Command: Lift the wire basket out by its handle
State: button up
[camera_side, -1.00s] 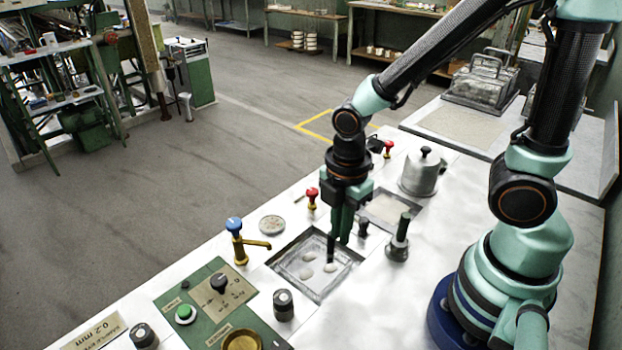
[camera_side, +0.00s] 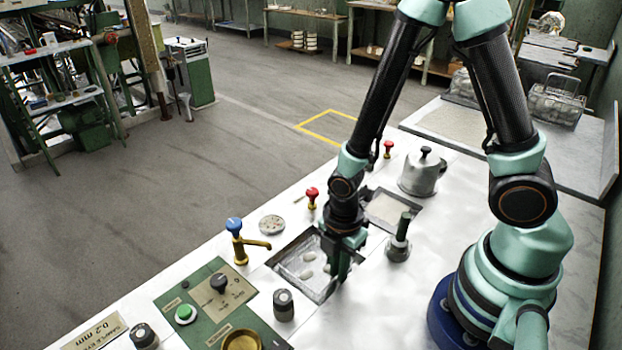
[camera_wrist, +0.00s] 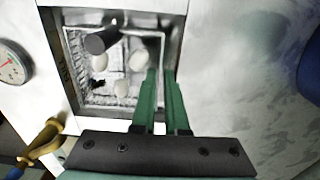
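The wire basket (camera_wrist: 128,92) is a shallow mesh tray sunk in a square basin (camera_side: 283,255), with a few white cocoons (camera_wrist: 138,61) in it. Its handle appears to be the dark upright cylinder (camera_wrist: 101,40) in the upper left of the wrist view. In the side view that handle is hidden behind my gripper. My gripper (camera_side: 338,278) is low over the basin's right side. In the wrist view its green fingers (camera_wrist: 161,74) are slightly apart with nothing between them. They lie to the right of the handle, apart from it.
A blue-topped brass tap (camera_side: 237,240) stands left of the basin. A green-and-black upright post (camera_side: 399,237) stands close on its right. A second basin (camera_side: 390,211) and a lidded metal pot (camera_side: 421,174) lie behind. A control panel (camera_side: 200,320) is in front.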

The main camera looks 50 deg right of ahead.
jog(key=shift+f, duration=1.25)
grip_shut()
jog(key=shift+r, duration=0.1)
dwell(0.7)
notch_tip(320, 180, up, 11)
dwell(2.6)
jog(key=shift+w, duration=0.1)
dwell(1.0)
